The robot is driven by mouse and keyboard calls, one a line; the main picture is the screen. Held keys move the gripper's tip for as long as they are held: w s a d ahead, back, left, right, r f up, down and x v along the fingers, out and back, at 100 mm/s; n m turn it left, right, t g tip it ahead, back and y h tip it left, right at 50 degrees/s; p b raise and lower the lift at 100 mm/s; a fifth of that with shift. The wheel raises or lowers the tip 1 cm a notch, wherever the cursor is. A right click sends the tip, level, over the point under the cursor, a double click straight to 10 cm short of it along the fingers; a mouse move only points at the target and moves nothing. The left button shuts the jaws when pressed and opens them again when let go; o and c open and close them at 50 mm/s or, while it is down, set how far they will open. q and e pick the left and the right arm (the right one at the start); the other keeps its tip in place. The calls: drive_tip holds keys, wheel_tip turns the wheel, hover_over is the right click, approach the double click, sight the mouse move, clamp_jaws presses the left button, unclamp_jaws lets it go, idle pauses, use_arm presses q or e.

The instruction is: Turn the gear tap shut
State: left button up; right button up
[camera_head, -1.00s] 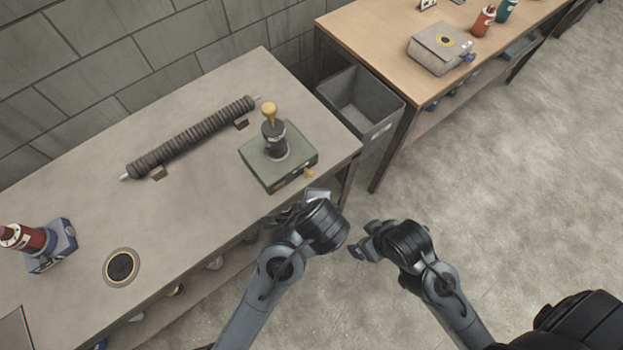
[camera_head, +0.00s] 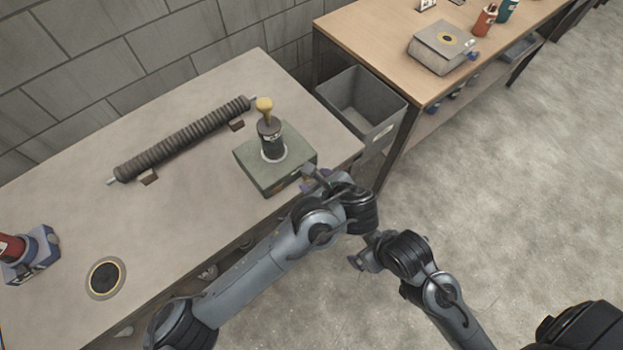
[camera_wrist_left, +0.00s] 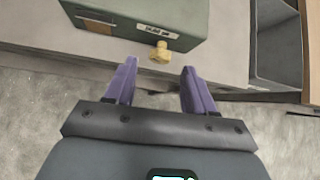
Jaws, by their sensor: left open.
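The gear tap is a small yellow knob (camera_wrist_left: 161,52) on the front face of a green box (camera_head: 262,176). In the left wrist view it shows just beyond and between the fingertips of my left gripper (camera_wrist_left: 160,68). My left gripper (camera_head: 313,179) is open, with purple fingers, and nothing is between them. It is at the box's front right corner in the head view, where it hides the tap. My right gripper (camera_head: 360,257) hangs off the table's front side, over the floor; its fingers are too small to read.
A ribbed roller (camera_head: 185,138) lies behind on the grey table (camera_head: 185,235). A grey bin (camera_head: 388,133) stands right of the table, beside a wooden table (camera_head: 375,40). Floor at right is clear.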

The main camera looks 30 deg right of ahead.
use_arm(q)
drive_tip(key=shift+b+x, duration=0.45)
drive_tip(key=shift+x, duration=1.5)
clamp_jaws()
drive_tip(key=m+y+p, duration=0.1)
drive_tip(key=y+p, duration=0.1)
drive_tip(key=p, duration=0.3)
drive_tip(key=shift+d+g, duration=0.2)
drive_tip(key=shift+g, duration=0.1)
unclamp_jaws()
drive_tip(key=shift+r, duration=0.1)
